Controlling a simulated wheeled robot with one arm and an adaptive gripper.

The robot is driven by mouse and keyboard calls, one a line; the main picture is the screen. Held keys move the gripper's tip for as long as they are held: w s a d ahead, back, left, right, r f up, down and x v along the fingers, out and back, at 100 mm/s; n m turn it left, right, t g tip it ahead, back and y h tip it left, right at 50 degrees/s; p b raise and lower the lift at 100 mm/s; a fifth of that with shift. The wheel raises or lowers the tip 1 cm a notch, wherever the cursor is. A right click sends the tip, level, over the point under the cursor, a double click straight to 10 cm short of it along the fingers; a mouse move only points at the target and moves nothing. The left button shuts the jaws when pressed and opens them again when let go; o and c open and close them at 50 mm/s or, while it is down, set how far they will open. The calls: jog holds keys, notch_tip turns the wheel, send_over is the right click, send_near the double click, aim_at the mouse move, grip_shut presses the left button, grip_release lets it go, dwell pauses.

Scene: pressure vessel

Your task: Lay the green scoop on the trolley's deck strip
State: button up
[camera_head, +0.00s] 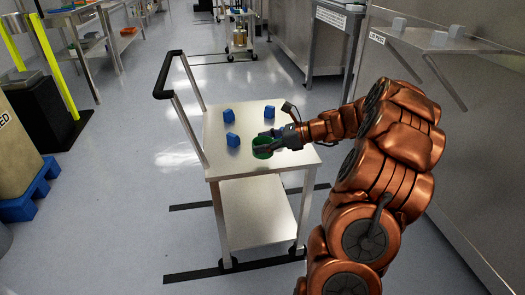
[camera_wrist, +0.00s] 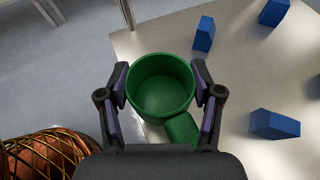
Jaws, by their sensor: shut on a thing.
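The green scoop (camera_head: 263,147) is a round green cup with a short stub on one side. In the wrist view the green scoop (camera_wrist: 162,84) sits between the two fingers, its open mouth facing the camera. My gripper (camera_wrist: 162,90) is shut on it; in the head view my gripper (camera_head: 272,141) is over the trolley's top deck (camera_head: 220,164). I cannot tell whether the scoop touches the deck or hangs just above it. No separately marked strip is clear on the deck.
The trolley's push handle (camera_head: 166,75) rises at left. A steel cabinet (camera_head: 470,130) is at right. The deck's front left is bare.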

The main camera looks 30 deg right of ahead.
jog(key=shift+w+d+f, duration=0.1)
jog(key=shift+w+d, duration=0.3)
jog(key=shift+w, duration=0.4)
notch_tip(320, 180, down, 4)
jog(key=shift+r+b, duration=0.2)
jog(key=shift+b, duration=0.7)
jog(key=shift+r, duration=0.1)
jog(key=o, duration=1.2)
jog(key=shift+o, duration=0.2)
jog(key=shift+s+d+r, duration=0.2)
jog(key=p+v, duration=0.3)
jog(key=v, duration=0.8)
jog(key=shift+s+d, duration=0.15)
